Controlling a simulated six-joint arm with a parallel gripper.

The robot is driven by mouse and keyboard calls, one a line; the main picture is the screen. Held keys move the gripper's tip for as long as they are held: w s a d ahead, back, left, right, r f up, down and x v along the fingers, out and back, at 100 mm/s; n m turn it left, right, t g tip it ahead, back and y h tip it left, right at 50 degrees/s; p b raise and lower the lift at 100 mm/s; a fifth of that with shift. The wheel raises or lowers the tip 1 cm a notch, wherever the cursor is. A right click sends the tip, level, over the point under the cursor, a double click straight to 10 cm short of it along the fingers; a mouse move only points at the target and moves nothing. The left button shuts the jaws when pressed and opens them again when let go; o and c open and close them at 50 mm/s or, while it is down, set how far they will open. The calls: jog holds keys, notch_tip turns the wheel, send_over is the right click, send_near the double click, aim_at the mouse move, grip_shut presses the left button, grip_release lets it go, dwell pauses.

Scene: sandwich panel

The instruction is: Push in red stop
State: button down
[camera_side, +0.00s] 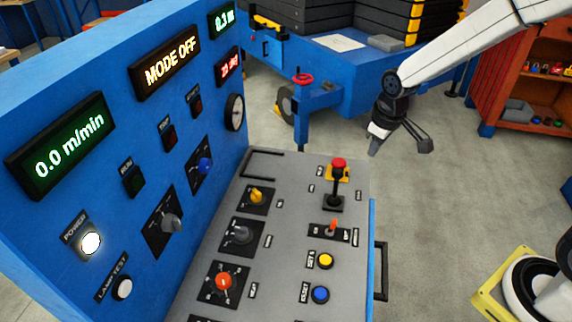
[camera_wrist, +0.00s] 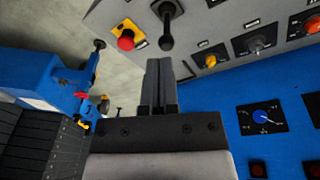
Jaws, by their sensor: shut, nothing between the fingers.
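The red stop (camera_side: 338,162) is a red mushroom button on a yellow base, at the far right corner of the grey console top in the side view. It also shows in the wrist view (camera_wrist: 126,42), at the upper left, with its yellow housing. My gripper (camera_side: 374,150) is above and to the right of the console's far corner in the side view, apart from the button. In the wrist view my gripper (camera_wrist: 160,62) is shut and empty, its fingertips below and right of the red stop in the picture.
A black joystick (camera_side: 334,200) stands close in front of the stop; its dark knob shows in the wrist view (camera_wrist: 167,43). A small orange toggle (camera_side: 332,226), a yellow button (camera_side: 325,261) and a blue button (camera_side: 320,294) are nearer. The blue panel (camera_side: 100,75) rises at left.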

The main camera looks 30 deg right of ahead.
aim_at(339, 162)
jog(key=w+d+f+n, duration=0.2)
jog(key=w+d, duration=0.1)
jog(key=w, duration=0.5)
jog(key=w+d+f+n+g, duration=0.1)
jog(key=w+d+f+n, duration=0.1)
jog(key=w, duration=0.6)
jog(key=shift+w+d+f+n+h, duration=0.25)
jog(key=shift+d+n, duration=0.25)
jog(key=shift+n, duration=0.3)
jog(key=shift+f, duration=0.1)
jog(key=f, duration=0.9)
jog(key=w+d+f, duration=0.1)
jog(key=f, duration=0.3)
jog(key=shift+d+f, duration=0.1)
jog(key=shift+f, duration=0.15)
jog(key=shift+f, duration=0.15)
